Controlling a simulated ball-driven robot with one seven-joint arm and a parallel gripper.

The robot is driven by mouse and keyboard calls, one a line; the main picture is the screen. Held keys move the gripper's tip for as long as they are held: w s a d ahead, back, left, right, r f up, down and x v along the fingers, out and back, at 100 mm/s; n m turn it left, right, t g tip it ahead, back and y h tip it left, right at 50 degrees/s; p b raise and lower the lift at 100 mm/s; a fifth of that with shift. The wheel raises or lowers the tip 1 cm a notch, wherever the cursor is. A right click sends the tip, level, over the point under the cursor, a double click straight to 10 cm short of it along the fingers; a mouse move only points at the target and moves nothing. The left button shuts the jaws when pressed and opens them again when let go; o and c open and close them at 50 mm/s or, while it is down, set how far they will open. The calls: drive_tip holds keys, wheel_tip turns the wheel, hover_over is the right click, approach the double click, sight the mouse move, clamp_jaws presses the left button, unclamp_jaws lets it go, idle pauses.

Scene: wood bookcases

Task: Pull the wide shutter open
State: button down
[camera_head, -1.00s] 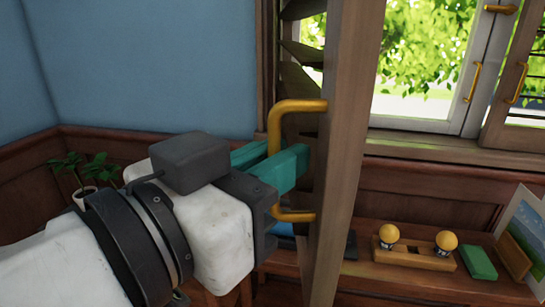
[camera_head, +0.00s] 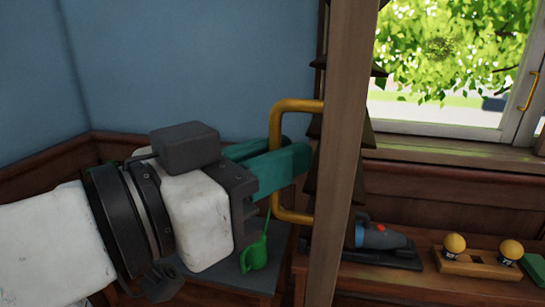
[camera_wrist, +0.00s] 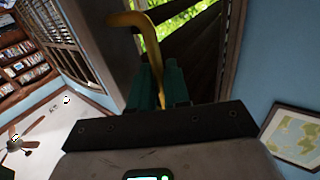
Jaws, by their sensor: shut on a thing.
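The wide shutter (camera_head: 345,150) stands edge-on in the head view, swung out from the window wall, with its dark slats partly showing behind its wooden frame. Its yellow handle (camera_head: 277,125) is on the near face. My gripper (camera_head: 285,168) has its green fingers shut on the handle's upright bar. In the wrist view the handle (camera_wrist: 140,20) rises from between the green fingers (camera_wrist: 160,85), and the shutter's slats (camera_wrist: 190,45) show behind it. The exact contact is partly hidden by the fingers.
The window (camera_head: 450,70) shows right of the shutter. Below it, a wooden bench (camera_head: 400,280) holds a dark power tool (camera_head: 380,245) and a block with two yellow knobs (camera_head: 475,262). A green oil can (camera_head: 257,252) stands on a small table under my gripper.

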drive_tip(key=c, duration=1.3)
unclamp_jaws()
drive_tip(key=shift+w+d, duration=0.1)
drive_tip(key=v, duration=1.1)
